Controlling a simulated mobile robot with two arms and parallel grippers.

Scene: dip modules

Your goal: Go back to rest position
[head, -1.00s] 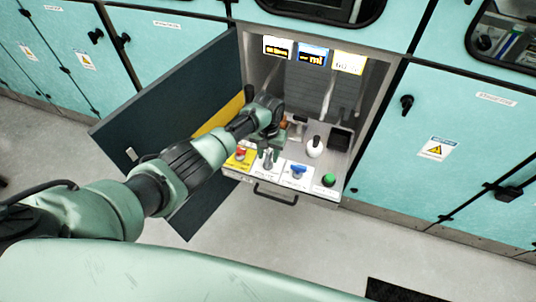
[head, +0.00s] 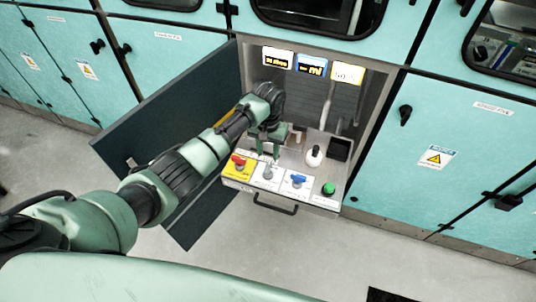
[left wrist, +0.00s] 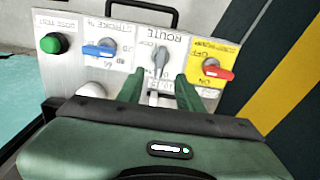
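My left gripper (head: 268,150) is in the open cabinet bay, behind and above the control panel (head: 245,184). In the left wrist view its green fingers (left wrist: 161,92) are apart, with nothing held between them. The grey ROUTE lever (left wrist: 160,58) is just beyond the fingertips, apparently clear of them. It also shows in the head view (head: 267,173). Beside it are a red-handled switch on a yellow plate (head: 238,161), a blue-handled switch (head: 298,180) and a green button (head: 328,189). My right gripper is not in view.
The dark cabinet door (head: 165,120) stands open left of my left arm. A white bulb-shaped item (head: 314,156) and a black square recess (head: 340,148) are right of the gripper. Small displays (head: 312,64) hang above. The floor in front is clear.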

